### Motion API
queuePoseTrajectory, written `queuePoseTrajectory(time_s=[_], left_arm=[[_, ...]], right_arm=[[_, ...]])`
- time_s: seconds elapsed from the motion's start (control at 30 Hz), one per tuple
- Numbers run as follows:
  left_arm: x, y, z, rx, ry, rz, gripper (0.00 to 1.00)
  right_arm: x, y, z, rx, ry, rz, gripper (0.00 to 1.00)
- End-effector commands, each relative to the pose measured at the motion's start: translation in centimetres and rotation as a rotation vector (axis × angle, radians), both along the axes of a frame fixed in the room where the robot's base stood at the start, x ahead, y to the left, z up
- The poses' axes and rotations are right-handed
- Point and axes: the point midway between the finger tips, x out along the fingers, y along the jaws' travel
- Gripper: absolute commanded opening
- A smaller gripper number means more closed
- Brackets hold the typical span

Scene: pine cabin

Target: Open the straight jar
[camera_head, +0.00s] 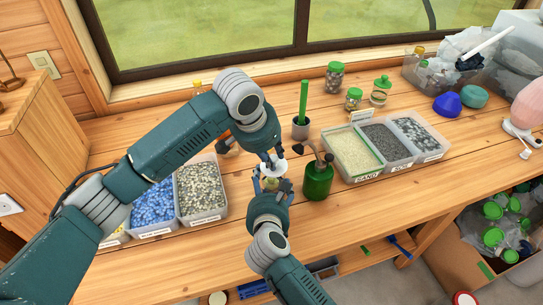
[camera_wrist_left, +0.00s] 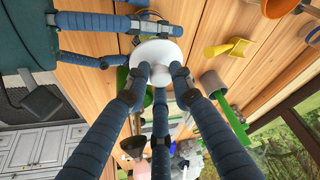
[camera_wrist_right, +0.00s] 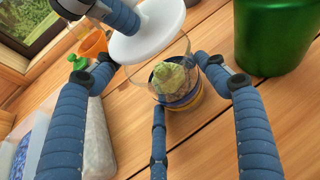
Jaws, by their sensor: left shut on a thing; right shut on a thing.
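The straight jar (camera_wrist_right: 178,88) is clear glass with a pale green lump inside and a blue and yellow band near its base. My right gripper (camera_head: 271,188) is shut around the jar, with fingers on several sides. The white round lid (camera_wrist_right: 150,32) has a knob and shows tilted at the jar's mouth in the right wrist view. My left gripper (camera_head: 270,157) is shut on the lid from above; the left wrist view shows its fingers closing on the knob (camera_wrist_left: 160,76). I cannot tell whether the lid is fully clear of the rim.
A green bottle (camera_head: 317,180) stands close to the right of the jar. A bin of blue pebbles (camera_head: 152,207) and one of pale gravel (camera_head: 201,190) lie left. A tray marked sand (camera_head: 353,154) is at right.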

Motion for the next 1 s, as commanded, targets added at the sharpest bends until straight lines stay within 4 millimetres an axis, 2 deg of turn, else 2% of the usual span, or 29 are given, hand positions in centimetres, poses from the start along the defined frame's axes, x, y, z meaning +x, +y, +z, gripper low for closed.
queuePoseTrajectory(time_s=[0.03, 0.4, 0.6, 0.63, 0.7, 0.73, 1.0], left_arm=[[0.0, 0.0, 0.0, 0.000, 0.000, 0.000, 0.00], [-0.1, 0.2, 3.7, 0.001, 0.000, 0.001, 0.00], [-0.2, 0.2, 3.8, 0.001, 0.002, 0.001, 0.00], [-0.2, 0.2, 3.8, 0.001, 0.002, 0.001, 0.00], [-0.2, 0.2, 3.8, 0.001, 0.002, 0.001, 0.00], [-0.2, 0.2, 3.8, 0.001, 0.002, 0.001, 0.00], [-0.2, 0.2, 3.8, 0.001, 0.002, 0.001, 0.00]], right_arm=[[-0.2, -0.1, -0.7, -0.004, 0.013, -0.002, 0.26], [-0.2, 0.0, -0.6, -0.002, 0.012, 0.001, 0.26], [-0.2, 0.1, -0.6, -0.002, 0.011, 0.001, 0.26], [-0.2, 0.1, -0.6, -0.002, 0.011, 0.001, 0.77], [-0.2, 0.1, -0.5, 0.000, 0.010, 0.002, 0.90], [-0.2, 0.1, -0.5, 0.000, 0.009, 0.002, 0.95], [-0.1, 0.1, -0.2, 0.000, 0.003, 0.002, 0.95]])
